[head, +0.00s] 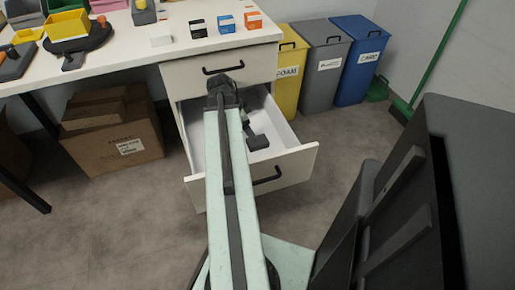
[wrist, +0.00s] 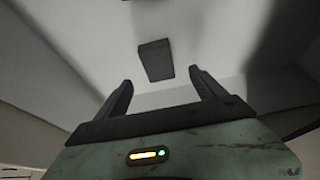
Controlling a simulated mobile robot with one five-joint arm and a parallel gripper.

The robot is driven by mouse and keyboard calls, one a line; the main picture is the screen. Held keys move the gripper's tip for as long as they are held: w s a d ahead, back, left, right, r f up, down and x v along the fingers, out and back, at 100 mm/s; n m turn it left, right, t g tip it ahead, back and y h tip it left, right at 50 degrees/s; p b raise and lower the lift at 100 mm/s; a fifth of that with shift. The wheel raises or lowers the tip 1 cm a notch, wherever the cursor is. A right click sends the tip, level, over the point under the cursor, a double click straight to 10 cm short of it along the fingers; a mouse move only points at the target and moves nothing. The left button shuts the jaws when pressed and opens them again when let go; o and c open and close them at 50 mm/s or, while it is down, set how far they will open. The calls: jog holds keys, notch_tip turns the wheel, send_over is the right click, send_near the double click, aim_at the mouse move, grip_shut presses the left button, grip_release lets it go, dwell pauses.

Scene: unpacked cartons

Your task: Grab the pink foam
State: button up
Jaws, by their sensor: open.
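I see no clearly pink foam in either view. A dark grey block (wrist: 155,60) lies on the pale floor of the open drawer in the wrist view. My gripper (wrist: 160,79) is open and empty, its two dark fingers pointing into the drawer. The block appears ahead of the fingers, between them in the picture; they do not hold it. In the head view my arm reaches over the open drawer (head: 297,163) and hides part of its inside. A small dark shape shows inside the drawer there; I cannot tell whether it is the block or my gripper.
The white desk (head: 135,42) above the drawer carries small boxes and coloured bins, one partly visible and pink (head: 108,5). A brown carton (head: 110,145) stands under it. Yellow (head: 287,92), grey (head: 325,75) and blue (head: 357,75) waste bins stand right of the drawers.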

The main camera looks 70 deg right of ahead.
jog(key=b+x, duration=0.7)
jog(key=x, duration=0.1)
jog(key=shift+a, duration=0.15)
jog(key=shift+r, duration=0.15)
jog(key=c, duration=1.4)
notch_tip(320, 180, up, 10)
jog(key=p, duration=1)
